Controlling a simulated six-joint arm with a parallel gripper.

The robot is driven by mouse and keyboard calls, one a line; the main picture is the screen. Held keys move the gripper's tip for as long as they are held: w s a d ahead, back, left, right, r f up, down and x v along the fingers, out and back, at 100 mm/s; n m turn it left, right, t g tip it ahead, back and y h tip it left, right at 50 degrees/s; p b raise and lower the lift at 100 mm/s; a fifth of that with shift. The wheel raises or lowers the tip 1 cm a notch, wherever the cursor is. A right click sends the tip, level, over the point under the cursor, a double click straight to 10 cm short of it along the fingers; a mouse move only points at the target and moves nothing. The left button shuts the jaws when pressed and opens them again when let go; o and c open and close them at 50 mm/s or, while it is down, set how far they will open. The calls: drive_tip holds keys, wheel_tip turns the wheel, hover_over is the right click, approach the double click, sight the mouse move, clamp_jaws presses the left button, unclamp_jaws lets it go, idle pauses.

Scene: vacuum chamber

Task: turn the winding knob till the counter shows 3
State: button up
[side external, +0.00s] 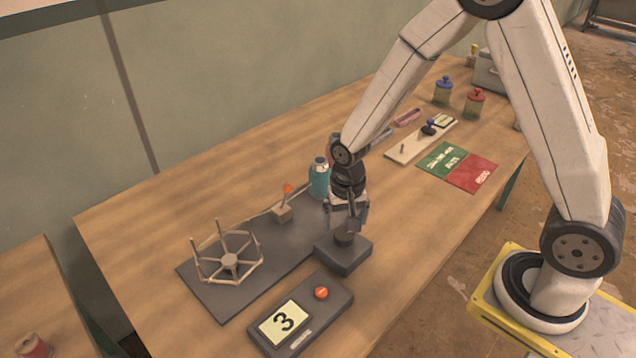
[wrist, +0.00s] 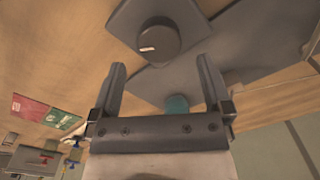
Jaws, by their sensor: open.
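The counter box (side external: 301,312) lies at the front of the bench, and its yellow display (side external: 283,322) reads 3. The dark round winding knob (side external: 344,239) stands on a grey block right behind it. In the wrist view the knob (wrist: 158,42) shows a white mark on its top, pointing left. My gripper (side external: 345,222) points down just above the knob, its jaws open and empty. In the wrist view the fingers (wrist: 160,62) are spread wider than the knob, which appears beyond their tips. Whether the fingertips reach down beside it is unclear.
A wooden spoked reel (side external: 229,261) and a small post with an orange tip (side external: 283,212) stand on the grey base plate. A teal bottle (side external: 319,180) is close behind my gripper. A red button (side external: 321,293) sits on the counter box. Green and red mats (side external: 471,173) lie farther right.

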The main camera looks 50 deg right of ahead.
sight(346, 233)
drive_tip(key=shift+r, duration=1.8)
drive_tip(key=shift+s+r, duration=0.1)
drive_tip(key=shift+s+d+r, duration=0.1)
drive_tip(key=shift+s+r, duration=0.05)
drive_tip(key=shift+r, duration=0.05)
drive_tip(key=s+d+r+n+t, duration=0.1)
drive_tip(key=s+r+n+t, duration=0.1)
drive_tip(key=s+r+n, duration=0.3)
drive_tip(key=shift+s+d+n+t, duration=0.35)
drive_tip(key=shift+s+n, duration=0.65)
drive_tip(key=shift+s, duration=0.5)
drive_tip(key=shift+f, duration=0.1)
